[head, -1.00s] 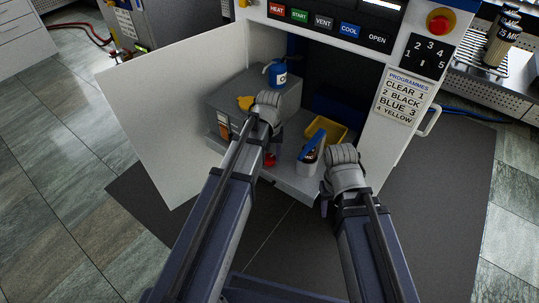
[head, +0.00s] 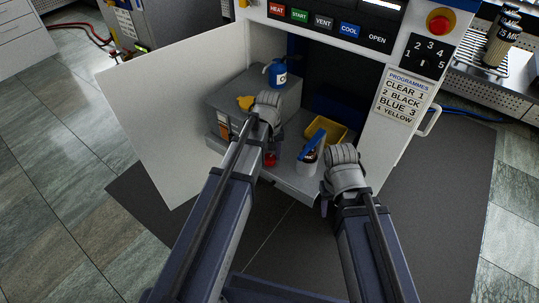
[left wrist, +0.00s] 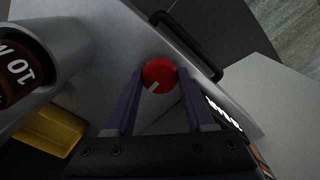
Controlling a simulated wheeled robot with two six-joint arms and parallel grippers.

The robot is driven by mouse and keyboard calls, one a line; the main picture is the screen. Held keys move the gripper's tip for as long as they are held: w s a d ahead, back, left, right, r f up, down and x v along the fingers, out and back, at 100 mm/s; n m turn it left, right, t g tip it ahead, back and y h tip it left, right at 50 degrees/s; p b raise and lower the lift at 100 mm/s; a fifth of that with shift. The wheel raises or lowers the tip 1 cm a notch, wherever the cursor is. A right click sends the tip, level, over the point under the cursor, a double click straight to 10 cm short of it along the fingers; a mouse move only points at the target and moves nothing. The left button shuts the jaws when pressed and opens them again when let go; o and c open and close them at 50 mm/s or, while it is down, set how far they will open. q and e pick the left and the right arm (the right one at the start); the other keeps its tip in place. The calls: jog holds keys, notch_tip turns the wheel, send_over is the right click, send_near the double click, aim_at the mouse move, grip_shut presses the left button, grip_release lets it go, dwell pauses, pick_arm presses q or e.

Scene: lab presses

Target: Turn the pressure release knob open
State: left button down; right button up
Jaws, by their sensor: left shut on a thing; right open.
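The pressure release knob (left wrist: 160,74) is a round red knob with a white pointer mark. In the left wrist view it sits between the two fingers of my left gripper (left wrist: 157,85), which is shut on it. The pointer mark points toward the lower left of that view. In the head view the red knob (head: 270,160) shows low in the open cabinet, just right of my left gripper (head: 272,140), whose wrist partly hides the fingers. My right gripper (head: 328,198) is open in front of the cabinet; its fingers are mostly hidden by its wrist.
The white cabinet door (head: 180,130) stands open at left. Inside are a grey box (head: 240,100), a blue oil can (head: 278,74), a yellow tray (head: 338,132) and a grey cup (head: 306,166) holding a bottle. The cup also shows in the left wrist view (left wrist: 70,45).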

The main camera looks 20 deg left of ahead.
aim_at(269, 158)
pick_arm(q)
jog(key=shift+c, duration=1.3)
grip_release()
jog(key=shift+r, duration=0.1)
notch_tip(269, 158, up, 8)
jog(key=p, duration=0.8)
jog(key=shift+f, duration=0.2)
jog(key=s+d+r+m+p, duration=0.4)
jog(key=s+r+p, duration=0.3)
jog(key=r+p, duration=0.2)
jog(key=s+d+r+m+y+p, duration=0.1)
jog(key=s+d+r+m+p, duration=0.4)
jog(key=r+p, duration=0.5)
jog(key=s+d, duration=0.1)
jog(key=s, duration=0.1)
jog(key=shift+s+d+r, duration=0.35)
jog(key=shift+s+r, duration=0.05)
